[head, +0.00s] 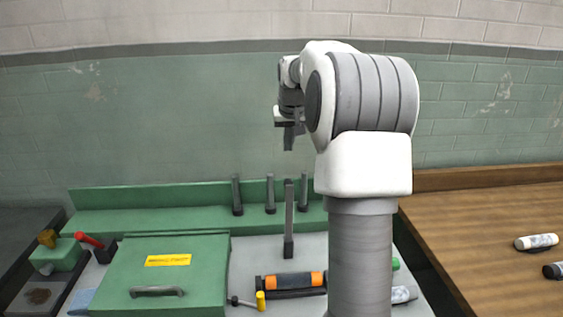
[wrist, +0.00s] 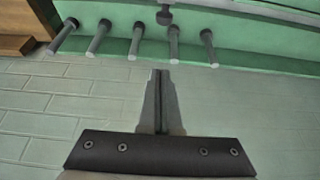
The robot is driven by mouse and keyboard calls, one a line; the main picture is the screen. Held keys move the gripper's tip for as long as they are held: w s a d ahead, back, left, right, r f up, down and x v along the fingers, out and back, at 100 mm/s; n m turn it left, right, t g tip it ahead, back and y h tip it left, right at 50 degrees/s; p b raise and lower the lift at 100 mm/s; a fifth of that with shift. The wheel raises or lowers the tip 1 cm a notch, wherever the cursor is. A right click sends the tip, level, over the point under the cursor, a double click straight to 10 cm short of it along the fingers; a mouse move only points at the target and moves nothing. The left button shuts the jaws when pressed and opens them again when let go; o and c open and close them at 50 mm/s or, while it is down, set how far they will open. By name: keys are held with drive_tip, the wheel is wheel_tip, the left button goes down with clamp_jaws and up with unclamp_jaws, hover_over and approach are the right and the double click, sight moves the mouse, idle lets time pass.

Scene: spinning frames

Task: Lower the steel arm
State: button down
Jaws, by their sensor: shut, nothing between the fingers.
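An upright grey bar (head: 289,220), which looks like the steel arm, stands on the grey worktop in front of a row of shorter grey pegs. My gripper (head: 289,146) is above this bar in the head view, with a gap between its fingertips and the bar's top. In the wrist view my gripper (wrist: 158,74) has its two fingers together, with nothing between them. A dark rounded knob (wrist: 165,16) shows at the top edge of the wrist view; I cannot tell whether it belongs to the bar.
Several grey pegs (wrist: 135,40) stand in a row on the green ledge (head: 150,223). A green lidded box (head: 205,268), a red-handled lever (head: 89,240) and an orange-banded tool (head: 300,279) are nearby. My arm hides part of the worktop. A wooden table (head: 480,225) is at right.

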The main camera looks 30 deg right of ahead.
drive_tip(key=x, duration=1)
drive_tip(key=s, duration=0.1)
drive_tip(key=s+a, duration=0.1)
drive_tip(key=s+a+p, duration=0.1)
drive_tip(key=shift+s, duration=0.35)
drive_tip(key=shift+f, duration=0.1)
